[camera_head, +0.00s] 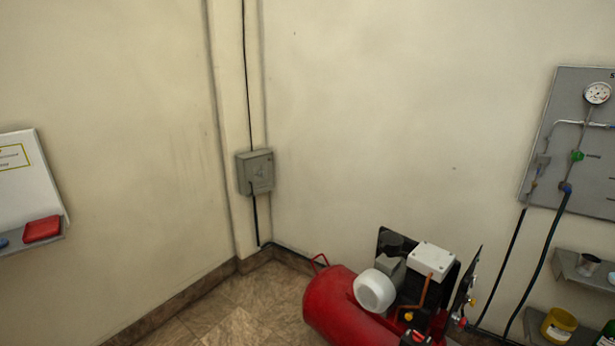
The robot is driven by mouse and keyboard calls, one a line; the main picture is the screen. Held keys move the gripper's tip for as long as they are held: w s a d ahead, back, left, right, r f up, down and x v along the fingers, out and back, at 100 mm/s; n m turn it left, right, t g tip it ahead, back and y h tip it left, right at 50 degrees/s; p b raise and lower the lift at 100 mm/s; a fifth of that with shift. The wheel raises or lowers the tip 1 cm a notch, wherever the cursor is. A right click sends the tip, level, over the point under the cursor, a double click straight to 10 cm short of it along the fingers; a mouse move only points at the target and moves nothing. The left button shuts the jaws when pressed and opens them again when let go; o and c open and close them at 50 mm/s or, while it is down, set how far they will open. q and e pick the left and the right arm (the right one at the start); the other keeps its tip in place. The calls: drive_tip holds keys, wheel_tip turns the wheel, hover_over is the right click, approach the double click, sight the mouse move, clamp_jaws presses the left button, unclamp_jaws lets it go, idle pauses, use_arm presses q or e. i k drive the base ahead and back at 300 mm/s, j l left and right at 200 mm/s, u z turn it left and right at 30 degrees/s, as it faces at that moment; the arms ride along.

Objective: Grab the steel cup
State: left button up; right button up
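A small grey metallic cup (588,264), which looks like the steel cup, sits on the upper grey wall shelf (566,262) at the right edge of the head view. It appears upright. Neither of my grippers is in view.
A yellow-and-white container (558,325) and a partly cut-off green object (609,329) are on a lower shelf. A gauge panel (565,95) with hoses hangs above. A red compressor (345,305) stands on the floor in the corner. A red item (42,229) lies on the left shelf.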

sight(587, 264)
drive_tip(key=z, duration=1.85)
drive_tip(key=i+u, duration=0.1)
drive_tip(key=u, duration=0.85)
drive_tip(key=i+l+u, duration=0.1)
drive_tip(key=u, duration=0.35)
drive_tip(key=i+u, duration=0.1)
drive_tip(key=u, duration=0.35)
drive_tip(key=l+u, duration=0.15)
drive_tip(key=u, duration=0.3)
drive_tip(key=l+u, duration=0.1)
drive_tip(key=u, duration=0.4)
drive_tip(key=l, duration=0.5)
drive_tip(key=i+l, duration=0.15)
drive_tip(key=l, duration=0.9)
drive_tip(key=l+z, duration=1)
drive_tip(key=z, duration=0.15)
drive_tip(key=i+l+z, duration=0.15)
drive_tip(key=z, duration=0.25)
drive_tip(key=l, duration=0.1)
